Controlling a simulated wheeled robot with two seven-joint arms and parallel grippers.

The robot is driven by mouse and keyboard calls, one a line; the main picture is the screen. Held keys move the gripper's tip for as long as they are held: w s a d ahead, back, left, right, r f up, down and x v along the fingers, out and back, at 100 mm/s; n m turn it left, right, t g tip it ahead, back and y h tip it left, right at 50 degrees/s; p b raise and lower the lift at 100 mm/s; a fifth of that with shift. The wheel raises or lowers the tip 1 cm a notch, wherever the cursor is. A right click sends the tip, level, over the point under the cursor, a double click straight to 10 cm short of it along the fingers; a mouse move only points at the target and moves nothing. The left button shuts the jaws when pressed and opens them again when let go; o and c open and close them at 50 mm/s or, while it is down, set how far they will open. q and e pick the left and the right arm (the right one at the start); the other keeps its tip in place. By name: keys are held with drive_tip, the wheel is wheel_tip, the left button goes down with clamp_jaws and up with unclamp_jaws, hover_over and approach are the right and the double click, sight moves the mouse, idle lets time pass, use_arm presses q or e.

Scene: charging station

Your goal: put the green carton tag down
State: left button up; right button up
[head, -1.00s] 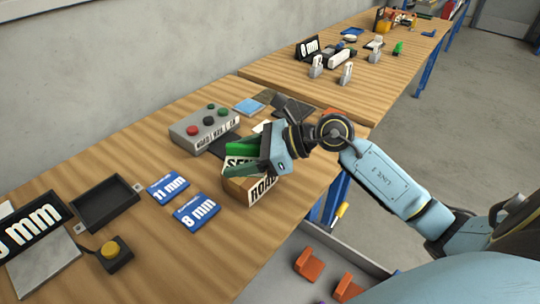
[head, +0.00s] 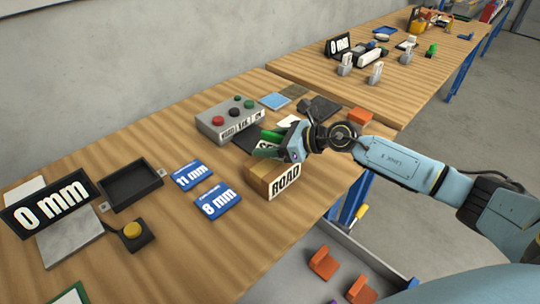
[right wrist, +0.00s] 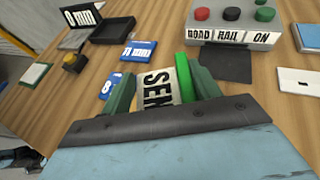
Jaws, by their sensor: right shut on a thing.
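The green carton tag (right wrist: 184,78), a bright green piece beside a white face with black letters "SEN", sits between the fingers of my right gripper (right wrist: 160,82) in the right wrist view. In the head view the right gripper (head: 276,146) is shut on it, just behind the cardboard box marked ROAD (head: 284,182). The tag's green edge (head: 272,135) shows there, with part of its lettering hidden by the gripper and box. I cannot tell whether the tag touches the table. My left gripper is out of view.
A grey button box (head: 228,122) stands close behind the gripper, with a dark flat pad (head: 247,141) before it. Blue 11 mm (head: 191,175) and 8 mm (head: 217,202) cards lie to the left. An open drawer with orange pieces (head: 322,263) is below the edge.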

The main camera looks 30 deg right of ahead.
wheel_tip(320, 180, down, 3)
drive_tip(key=shift+f+b, duration=0.1)
drive_tip(key=shift+b, duration=0.35)
drive_tip(key=shift+f, duration=0.3)
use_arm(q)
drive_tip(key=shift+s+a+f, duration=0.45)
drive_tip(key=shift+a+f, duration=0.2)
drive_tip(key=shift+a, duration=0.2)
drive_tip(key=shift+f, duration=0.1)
use_arm(e)
drive_tip(key=shift+f, duration=0.2)
drive_tip(key=o, duration=0.9)
drive_tip(key=shift+r, duration=0.1)
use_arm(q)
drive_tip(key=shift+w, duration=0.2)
use_arm(e)
drive_tip(key=shift+o, duration=0.2)
